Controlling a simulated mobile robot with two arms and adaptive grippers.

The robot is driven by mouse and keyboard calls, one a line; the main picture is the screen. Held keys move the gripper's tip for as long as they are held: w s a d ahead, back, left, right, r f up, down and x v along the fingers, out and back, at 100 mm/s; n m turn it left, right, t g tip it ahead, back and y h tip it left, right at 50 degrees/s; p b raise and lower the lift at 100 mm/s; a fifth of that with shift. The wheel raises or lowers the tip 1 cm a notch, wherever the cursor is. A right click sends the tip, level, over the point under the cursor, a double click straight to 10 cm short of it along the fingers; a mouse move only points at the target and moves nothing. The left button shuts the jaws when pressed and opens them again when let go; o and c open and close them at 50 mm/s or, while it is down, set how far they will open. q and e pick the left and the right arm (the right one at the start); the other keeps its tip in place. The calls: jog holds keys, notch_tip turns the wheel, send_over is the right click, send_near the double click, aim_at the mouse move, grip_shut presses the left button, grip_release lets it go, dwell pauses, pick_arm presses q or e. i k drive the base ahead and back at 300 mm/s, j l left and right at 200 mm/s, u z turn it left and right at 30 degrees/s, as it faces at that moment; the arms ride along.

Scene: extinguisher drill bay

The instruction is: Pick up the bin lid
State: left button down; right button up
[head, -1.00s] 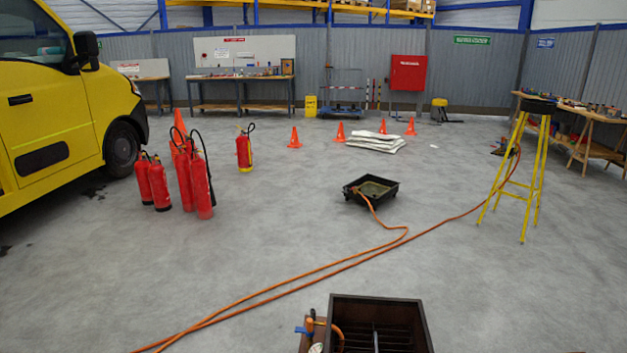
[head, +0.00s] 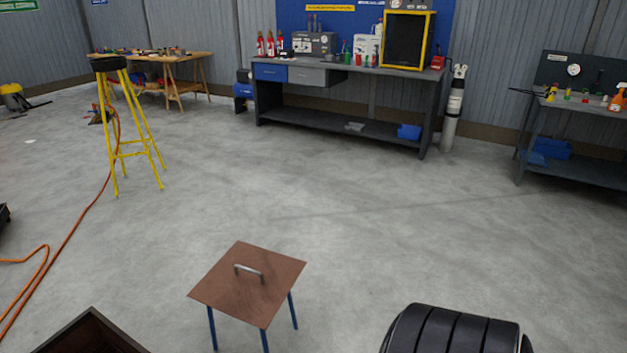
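The bin lid (head: 262,291) is a flat, square, rust-brown plate with a small grey bar handle (head: 249,273) on top. It lies on a stand with thin blue legs (head: 293,311), at the bottom of the head view, left of centre. The dark brown bin (head: 88,333) shows only as a corner of its rim at the lower left edge, apart from the lid. Neither of my grippers is in view, and nothing touches the lid.
A yellow-legged stool (head: 133,140) stands at the left, with an orange hose (head: 75,229) on the floor beside it. A dark workbench (head: 345,115) is at the back, a grey cylinder (head: 454,112) next to it. The floor between is clear. A black banded shape fills the bottom right, unidentified.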

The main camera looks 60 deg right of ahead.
aim_at(249, 283)
jog(key=z, duration=1.3)
jog(key=u, duration=1.25)
jog(key=z, duration=1.25)
jog(key=u, duration=0.45)
jog(key=i+l+u, duration=0.15)
jog(key=l+u, duration=0.25)
jog(key=i+l+u, duration=0.1)
jog(key=l+u, duration=0.75)
jog(key=i, duration=0.05)
